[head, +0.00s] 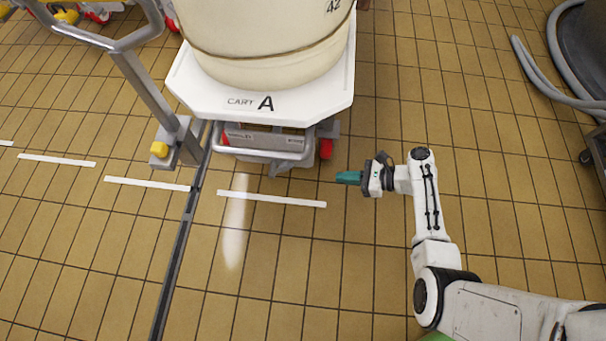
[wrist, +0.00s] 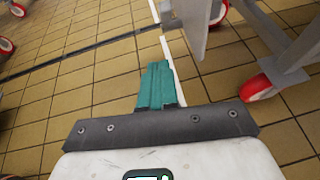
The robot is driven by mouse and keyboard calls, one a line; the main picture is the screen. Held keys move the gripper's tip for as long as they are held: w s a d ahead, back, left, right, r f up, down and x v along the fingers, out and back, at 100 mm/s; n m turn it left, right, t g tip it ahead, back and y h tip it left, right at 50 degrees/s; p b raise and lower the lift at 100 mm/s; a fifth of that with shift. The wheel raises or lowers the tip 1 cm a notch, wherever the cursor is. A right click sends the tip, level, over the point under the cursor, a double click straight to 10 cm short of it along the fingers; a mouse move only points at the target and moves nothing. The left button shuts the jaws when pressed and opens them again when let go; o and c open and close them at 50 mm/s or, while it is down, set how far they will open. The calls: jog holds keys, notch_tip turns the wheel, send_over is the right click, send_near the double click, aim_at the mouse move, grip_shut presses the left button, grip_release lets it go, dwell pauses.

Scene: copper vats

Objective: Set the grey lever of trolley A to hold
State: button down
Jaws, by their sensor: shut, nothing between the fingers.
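Trolley A (head: 283,118) is the white cart marked "CART A", carrying a cream vat. A short grey lever (head: 279,169) shows at its front, below the curved grey bar, and slants down toward the floor. In the wrist view a flat grey part (wrist: 190,24) stands ahead and slightly right of the fingers; it looks like this lever. My gripper (head: 341,177) has teal fingers, shut and empty. It is low, to the right of the lever and apart from it, pointing left. The fingers also show in the wrist view (wrist: 157,75). I cannot read the lever's setting.
Red wheels (head: 325,149) of the trolley are near my gripper; one is at right in the wrist view (wrist: 262,88). The tiled floor in front is clear.

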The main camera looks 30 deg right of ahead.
jog(key=shift+w+d+f+m+t, duration=0.3)
jog(key=shift+f+m+t, duration=0.1)
jog(key=shift+f+m, duration=0.1)
jog(key=b, duration=0.5)
send_near(281, 169)
jog(key=w+f, duration=0.1)
jog(key=f, duration=0.1)
jog(key=shift+w+a+r, duration=0.45)
jog(key=shift+w+a, duration=0.05)
jog(key=shift+w, duration=0.25)
